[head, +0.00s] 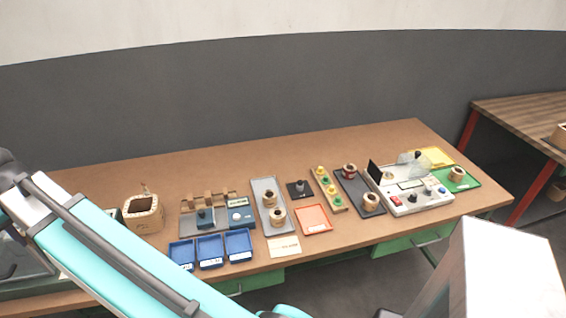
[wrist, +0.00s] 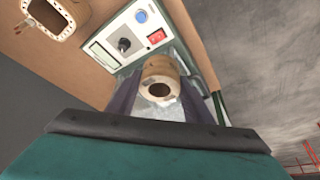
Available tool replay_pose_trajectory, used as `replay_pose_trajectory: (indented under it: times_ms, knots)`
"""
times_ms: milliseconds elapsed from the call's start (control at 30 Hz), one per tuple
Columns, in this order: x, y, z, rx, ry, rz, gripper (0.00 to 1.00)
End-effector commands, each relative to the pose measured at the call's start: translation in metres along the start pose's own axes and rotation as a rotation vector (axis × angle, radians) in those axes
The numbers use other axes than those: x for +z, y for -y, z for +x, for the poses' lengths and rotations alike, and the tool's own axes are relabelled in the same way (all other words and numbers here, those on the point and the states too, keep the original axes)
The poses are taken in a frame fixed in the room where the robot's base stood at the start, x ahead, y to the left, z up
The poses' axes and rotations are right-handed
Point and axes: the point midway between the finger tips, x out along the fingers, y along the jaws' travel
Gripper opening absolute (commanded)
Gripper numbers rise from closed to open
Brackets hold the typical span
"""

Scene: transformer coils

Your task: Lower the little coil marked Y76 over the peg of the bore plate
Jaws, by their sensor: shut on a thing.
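My gripper (wrist: 161,88) is shut on a small tan coil (wrist: 158,70) in the wrist view. The coil has a pale end ring and a dark hole, and a finger lies on each side of it. Any marking on it is too small to read. My gripper and this coil cannot be made out in the head view. A dark square plate with a short grey peg (head: 300,187), seemingly the bore plate, lies mid-table in the head view. Its peg looks bare. It cannot be made out in the wrist view.
A white tester (head: 408,200) with knobs stands at the table's right; such a panel (wrist: 130,38) lies beyond the coil. Coils stand on the grey tray (head: 258,188), dark tray (head: 349,181) and green tray (head: 470,183). An orange tray (head: 313,219) lies before the plate.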

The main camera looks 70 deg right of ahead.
Motion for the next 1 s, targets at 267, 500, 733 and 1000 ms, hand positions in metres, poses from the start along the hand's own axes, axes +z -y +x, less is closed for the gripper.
replay_pose_trajectory:
  times_ms: [267, 500, 733, 1000]
  knots:
    - [0.001, -0.074, 0.01, 0.079, 0.001, 0.189, 0.2]
    - [0.013, -0.163, 0.018, 0.175, 0.001, 0.42, 0.2]
    - [0.035, -0.247, 0.022, 0.266, 0.001, 0.64, 0.2]
    - [0.074, -0.341, 0.022, 0.371, 0.001, 0.894, 0.2]
